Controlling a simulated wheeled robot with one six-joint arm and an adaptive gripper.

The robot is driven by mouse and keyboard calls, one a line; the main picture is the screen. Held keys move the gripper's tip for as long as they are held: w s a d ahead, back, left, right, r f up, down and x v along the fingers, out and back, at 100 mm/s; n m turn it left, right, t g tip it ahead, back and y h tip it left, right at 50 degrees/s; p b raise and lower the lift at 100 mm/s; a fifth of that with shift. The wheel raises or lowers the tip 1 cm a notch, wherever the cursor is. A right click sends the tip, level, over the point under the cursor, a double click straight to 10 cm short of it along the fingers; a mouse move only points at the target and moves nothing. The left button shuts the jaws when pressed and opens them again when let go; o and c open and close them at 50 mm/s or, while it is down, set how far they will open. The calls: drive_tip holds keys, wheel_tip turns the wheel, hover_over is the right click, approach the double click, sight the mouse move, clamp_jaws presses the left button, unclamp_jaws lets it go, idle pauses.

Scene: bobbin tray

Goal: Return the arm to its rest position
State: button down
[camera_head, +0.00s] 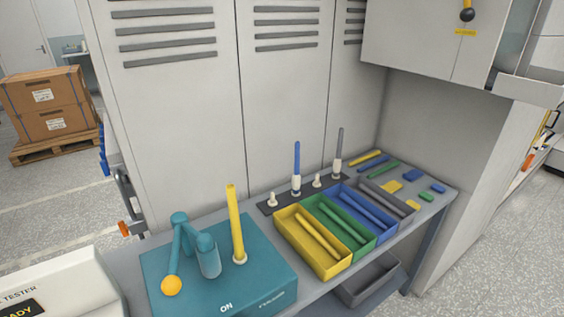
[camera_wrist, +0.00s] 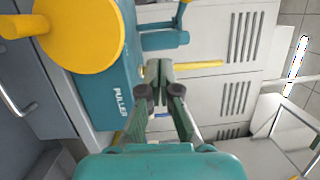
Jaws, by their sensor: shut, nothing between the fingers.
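My gripper (camera_wrist: 159,72) shows in the wrist view, shut and empty, with its fingertips together. It is not in the head view. Behind and beside the fingers in the wrist view is the teal puller box (camera_wrist: 115,85), with a large yellow round part (camera_wrist: 78,30) close to the camera at upper left. In the head view the puller box (camera_head: 165,292) stands on the bench, with a teal lever ending in an orange ball (camera_head: 171,286). A yellow rod (camera_head: 236,222) stands upright on the box. It also shows in the wrist view (camera_wrist: 200,66), beyond the fingertips.
On the bench (camera_head: 408,232), the yellow (camera_head: 330,272), green (camera_head: 366,250) and blue (camera_head: 391,231) trays hold rods. A dark strip behind them carries an upright blue rod (camera_head: 297,157) and grey rod (camera_head: 339,142). Lockers (camera_head: 285,90) back the bench; a tester (camera_head: 70,290) stands at left.

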drive_tip(key=s+d+f+n+t+h, duration=0.1)
drive_tip(key=s+d+f+h, duration=0.35)
drive_tip(key=d, duration=0.35)
drive_tip(key=s+d+f+t+h, duration=0.2)
drive_tip(key=s+d+f+h, duration=0.25)
drive_tip(key=d+f, duration=0.2)
drive_tip(key=s+d+r+n+h, duration=0.1)
drive_tip(key=s+d+n+h, duration=0.1)
drive_tip(key=s+d+n, duration=0.2)
drive_tip(key=s+d+r+n+h, duration=0.1)
drive_tip(key=s+d+n+h, duration=0.2)
drive_tip(key=s, duration=0.8)
drive_tip(key=shift+d+n, duration=0.4)
drive_tip(key=shift+d, duration=0.05)
drive_tip(key=shift+w+a+r, duration=0.1)
